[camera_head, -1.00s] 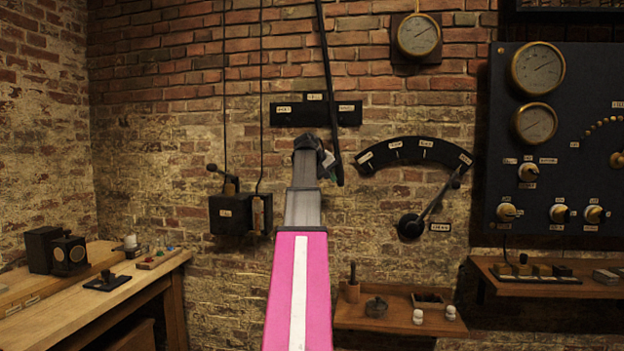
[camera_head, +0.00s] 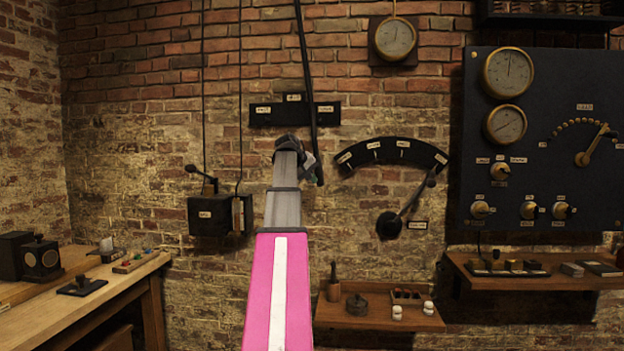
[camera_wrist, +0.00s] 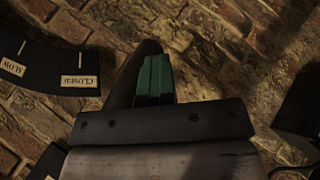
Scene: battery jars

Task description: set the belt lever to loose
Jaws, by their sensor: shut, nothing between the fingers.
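The belt lever (camera_head: 304,60) is a long black bar hanging down the brick wall. It crosses a black label plate (camera_head: 265,118) between the middle and right labels; the label words are too small to read. Its lower end is just right of my gripper (camera_head: 311,162). In the wrist view my green fingers (camera_wrist: 154,76) are shut and empty. A dark rounded bar (camera_wrist: 126,82), probably the lever, passes behind and left of the fingers. I cannot tell whether they touch it.
A curved labelled scale with a crank lever (camera_head: 408,205) is right of my gripper. A black switch box (camera_head: 214,215) with cords is to the left. A small wooden shelf (camera_head: 375,322) is below, and a dark gauge panel (camera_head: 550,150) stands far right.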

